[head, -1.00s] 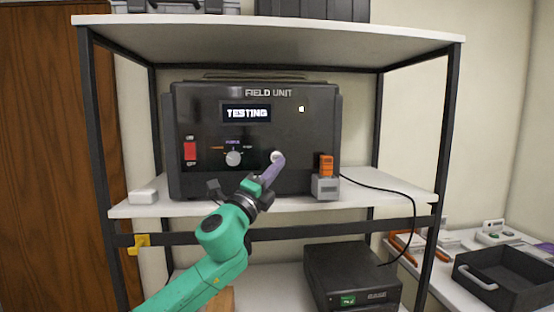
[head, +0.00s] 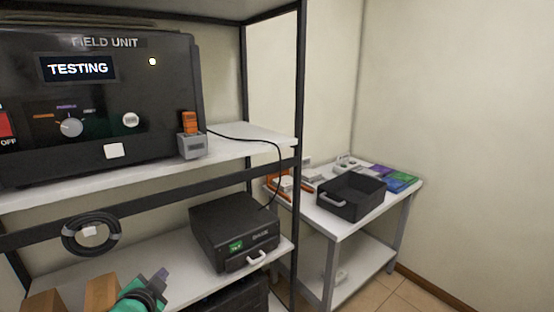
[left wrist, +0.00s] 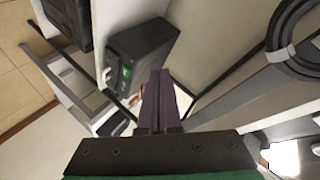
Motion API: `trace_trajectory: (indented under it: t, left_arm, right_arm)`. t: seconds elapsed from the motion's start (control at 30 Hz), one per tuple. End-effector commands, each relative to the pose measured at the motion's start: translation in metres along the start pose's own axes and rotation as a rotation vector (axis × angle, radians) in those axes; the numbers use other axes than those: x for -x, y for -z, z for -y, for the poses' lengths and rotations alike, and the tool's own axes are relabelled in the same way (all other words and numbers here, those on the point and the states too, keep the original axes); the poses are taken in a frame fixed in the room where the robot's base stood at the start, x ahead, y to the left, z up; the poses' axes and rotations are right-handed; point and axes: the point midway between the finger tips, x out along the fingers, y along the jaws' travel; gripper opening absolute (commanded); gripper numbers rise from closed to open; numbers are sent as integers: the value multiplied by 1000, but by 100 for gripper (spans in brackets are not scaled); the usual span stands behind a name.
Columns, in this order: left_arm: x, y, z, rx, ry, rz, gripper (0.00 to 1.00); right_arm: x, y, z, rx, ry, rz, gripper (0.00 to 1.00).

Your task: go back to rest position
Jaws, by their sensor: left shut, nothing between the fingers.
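My left gripper (head: 162,274) is at the lower left of the head view, low in front of the shelf rack. Its purple fingers (left wrist: 157,100) are together and empty in the left wrist view. It is apart from the black field unit (head: 95,98), which stands on the upper shelf with "TESTING" lit on its display (head: 78,67). My right gripper is not in view.
A black box (head: 234,228) with a green display sits on the lower shelf; it also shows in the left wrist view (left wrist: 143,57). A cable coil (head: 70,236) hangs at the shelf front. A side table with a black tray (head: 350,210) stands right. Floor shows at lower right.

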Motion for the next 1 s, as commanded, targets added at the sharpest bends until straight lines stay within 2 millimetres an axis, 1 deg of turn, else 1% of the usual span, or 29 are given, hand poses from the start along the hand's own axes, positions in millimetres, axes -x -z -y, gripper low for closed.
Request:
trace_trajectory:
  t: [0.03,0.1,0.2,0.3,0.37,0.4,0.57,0.6,0.7,0.77,0.87,0.97,1.0]
  left_arm:
    - [8,-22,-31,80,-82,69,0]
    - [22,-50,-66,177,-179,167,0]
    - [45,-80,-106,286,-290,289,0]
    - [70,-104,-139,375,-381,399,0]
    - [85,-117,-156,423,-429,461,0]
    - [96,-124,-166,453,-461,502,0]
    - [141,-150,-202,566,-574,667,0]
    - [127,-157,-213,554,-571,667,0]
    - [106,-175,-238,545,-577,679,0]
    - [96,-187,-255,541,-582,687,0]
    - [80,-210,-284,534,-591,701,0]
    - [68,-239,-319,526,-601,718,0]
    - [64,-254,-334,522,-606,727,0]
  right_arm:
    - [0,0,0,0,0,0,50]
    - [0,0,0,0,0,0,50]
    - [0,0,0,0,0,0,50]
    - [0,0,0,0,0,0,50]
    - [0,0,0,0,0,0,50]
    - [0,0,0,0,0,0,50]
    - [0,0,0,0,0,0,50]
    - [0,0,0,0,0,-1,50]
    - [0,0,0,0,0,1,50]
    - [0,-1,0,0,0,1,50]
    - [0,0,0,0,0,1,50]
    - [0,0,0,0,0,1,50]
    - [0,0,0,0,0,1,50]
